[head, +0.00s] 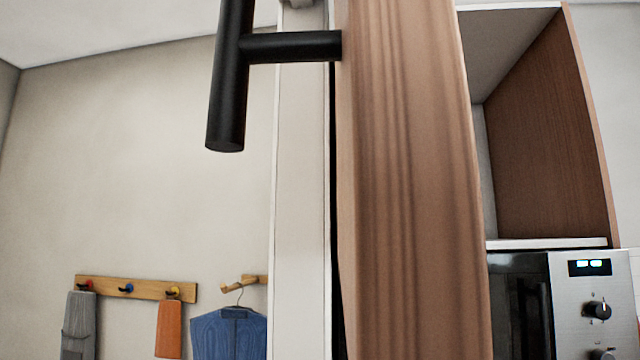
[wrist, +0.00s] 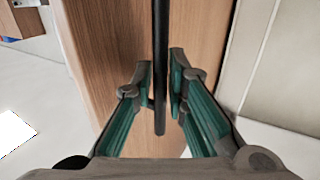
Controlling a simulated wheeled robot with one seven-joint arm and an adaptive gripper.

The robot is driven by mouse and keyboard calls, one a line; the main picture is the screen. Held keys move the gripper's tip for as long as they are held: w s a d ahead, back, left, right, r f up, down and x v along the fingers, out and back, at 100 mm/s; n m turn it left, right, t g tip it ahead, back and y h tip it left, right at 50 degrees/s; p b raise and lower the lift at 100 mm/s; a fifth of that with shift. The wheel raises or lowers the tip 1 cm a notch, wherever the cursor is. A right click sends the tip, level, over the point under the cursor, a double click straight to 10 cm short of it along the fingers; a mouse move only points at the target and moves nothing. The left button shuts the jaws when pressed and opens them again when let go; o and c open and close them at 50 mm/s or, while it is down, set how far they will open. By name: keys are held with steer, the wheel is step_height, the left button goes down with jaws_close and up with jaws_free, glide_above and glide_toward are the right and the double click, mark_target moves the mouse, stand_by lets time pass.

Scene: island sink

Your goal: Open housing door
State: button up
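The wood-grain door (head: 405,190) stands close in the head view and fills the middle from top to bottom. A black bar handle (head: 228,90) sticks out to its left on a short post. In the wrist view the handle (wrist: 160,75) runs down between the two fingers in front of the wood door face (wrist: 105,40). The bar's lower end shows below the fingertips. My gripper is not in the head view.
A steel oven with a lit display (head: 580,300) sits in the cabinet at right, below an open wood niche (head: 545,130). A pale upright panel (head: 302,180) stands left of the door. A wall hook rack (head: 140,288) and hanging cloths are farther back.

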steer(key=shift+o, duration=0.7)
steer(key=v, duration=0.7)
steer(key=shift+s+a, duration=0.15)
steer(key=shift+s, duration=0.05)
